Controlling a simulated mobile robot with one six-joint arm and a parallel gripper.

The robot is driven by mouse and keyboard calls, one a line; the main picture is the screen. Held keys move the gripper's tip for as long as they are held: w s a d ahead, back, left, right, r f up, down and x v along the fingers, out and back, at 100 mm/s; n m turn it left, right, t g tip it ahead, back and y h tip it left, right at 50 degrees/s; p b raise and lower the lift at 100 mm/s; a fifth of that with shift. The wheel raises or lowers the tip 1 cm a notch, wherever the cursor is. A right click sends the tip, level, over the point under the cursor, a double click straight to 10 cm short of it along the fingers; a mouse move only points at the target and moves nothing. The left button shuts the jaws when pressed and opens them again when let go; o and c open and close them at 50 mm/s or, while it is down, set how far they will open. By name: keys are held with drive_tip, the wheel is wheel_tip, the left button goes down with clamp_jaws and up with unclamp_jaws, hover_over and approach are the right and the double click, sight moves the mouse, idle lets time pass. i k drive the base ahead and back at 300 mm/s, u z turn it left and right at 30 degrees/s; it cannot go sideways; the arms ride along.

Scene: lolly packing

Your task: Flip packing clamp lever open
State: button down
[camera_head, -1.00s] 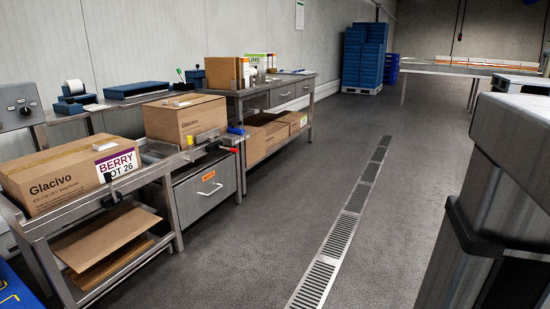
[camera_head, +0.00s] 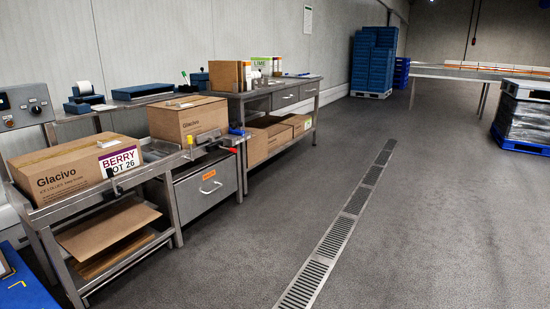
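The packing clamp (camera_head: 208,137) is a small metal fixture at the right end of the packing bench (camera_head: 160,165), in front of the rear Glacivo carton (camera_head: 188,118). A red-tipped handle (camera_head: 231,150) sticks out at its right, and a blue piece (camera_head: 239,132) lies just behind it. The parts are too small to tell which is the lever or whether it is open or shut. A Glacivo carton (camera_head: 60,172) with a BERRY LOT 26 label stands at the bench's left. My gripper is not in view.
A drawer unit (camera_head: 206,190) sits below the clamp. Flat cardboard (camera_head: 108,228) lies on the lower shelf. A second bench (camera_head: 290,92) stands behind. A wrapped pallet (camera_head: 522,115) is at right. The floor around the drain (camera_head: 330,245) is clear.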

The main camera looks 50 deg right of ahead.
sight(231, 150)
drive_tip(key=u, duration=0.1)
drive_tip(key=k, duration=0.2)
drive_tip(key=z, duration=0.7)
drive_tip(key=i, duration=1.8)
drive_tip(key=u, duration=0.5)
drive_tip(key=k, duration=0.75)
drive_tip(key=z, duration=0.05)
